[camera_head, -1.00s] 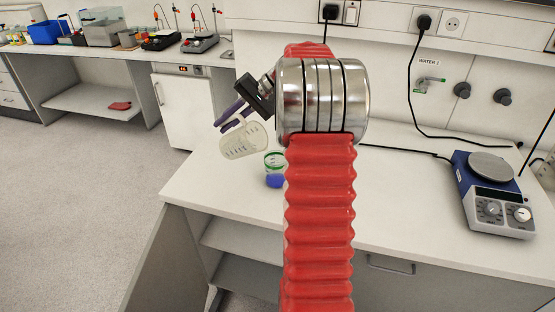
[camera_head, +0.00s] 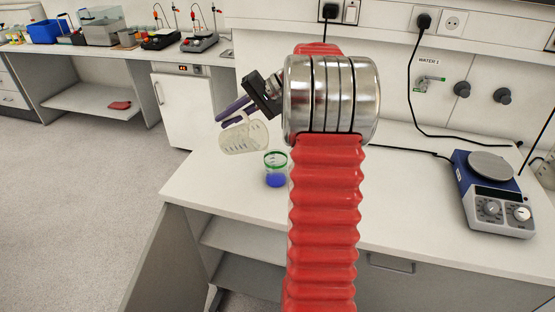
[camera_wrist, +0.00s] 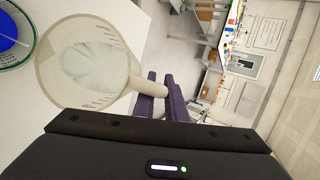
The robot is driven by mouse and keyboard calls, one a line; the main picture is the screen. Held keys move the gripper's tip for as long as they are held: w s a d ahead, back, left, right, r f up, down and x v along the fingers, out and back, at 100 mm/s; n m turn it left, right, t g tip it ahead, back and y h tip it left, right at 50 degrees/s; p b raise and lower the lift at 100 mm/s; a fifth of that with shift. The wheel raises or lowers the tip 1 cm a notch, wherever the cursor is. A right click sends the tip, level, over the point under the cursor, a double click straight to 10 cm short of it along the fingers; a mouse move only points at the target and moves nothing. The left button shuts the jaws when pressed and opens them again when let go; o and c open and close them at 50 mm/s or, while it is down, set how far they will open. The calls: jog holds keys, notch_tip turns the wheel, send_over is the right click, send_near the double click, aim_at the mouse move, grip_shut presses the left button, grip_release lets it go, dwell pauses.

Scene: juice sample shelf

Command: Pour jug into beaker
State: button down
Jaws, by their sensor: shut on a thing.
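My gripper (camera_head: 232,113) is shut on the handle of a clear graduated jug (camera_head: 243,138). The jug is held above the bench, tipped far over, nearly on its side, with one end toward the beaker. In the wrist view the jug (camera_wrist: 88,62) is see-through with a pale inside, and the purple fingers (camera_wrist: 160,98) close on its handle. I cannot tell whether liquid is in it. The beaker (camera_head: 276,169) has a green rim and blue contents, and stands upright on the bench, right of and below the jug. It is partly cut off in the wrist view (camera_wrist: 14,38).
The white bench (camera_head: 225,180) is mostly clear around the beaker. A blue hotplate stirrer (camera_head: 492,193) stands at the right. A black cable lies along the back. Power sockets and a water tap (camera_head: 430,79) are on the wall. A second bench with equipment stands at the back left.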

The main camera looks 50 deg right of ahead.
aim_at(243, 112)
jog(key=shift+s+d+r+t+y+p, duration=0.15)
jog(key=shift+s+r+t+y, duration=0.1)
jog(key=shift+s+r+t, duration=0.25)
jog(key=shift+s+d+r+t+y+p, duration=0.15)
jog(key=shift+s+r+t+y, duration=0.1)
jog(key=shift+r, duration=0.3)
dwell(1.4)
jog(key=shift+n+t+y, duration=0.6)
jog(key=shift+t, duration=0.35)
jog(key=shift+s+d+r+p, duration=0.2)
jog(key=shift+s+r, duration=0.1)
jog(key=shift+s, duration=0.3)
jog(key=shift+s+d+r+p, duration=0.1)
jog(key=shift+s+d+r, duration=0.1)
jog(key=shift+s+r, duration=0.3)
jog(key=shift+s+d+r+p, duration=0.1)
jog(key=shift+s+d+r, duration=0.1)
jog(key=shift+s, duration=0.5)
dwell(0.8)
jog(key=shift+w+f, duration=0.1)
jog(key=w, duration=0.1)
jog(key=w+a+f+g+h, duration=0.1)
jog(key=w+f+g, duration=0.1)
jog(key=w, duration=0.1)
jog(key=shift+a+f+m+h, duration=0.2)
jog(key=shift+a+m+h, duration=0.1)
jog(key=shift+m, duration=0.1)
jog(key=shift+f+g, duration=0.15)
jog(key=shift+g, duration=0.15)
jog(key=shift+w, duration=0.1)
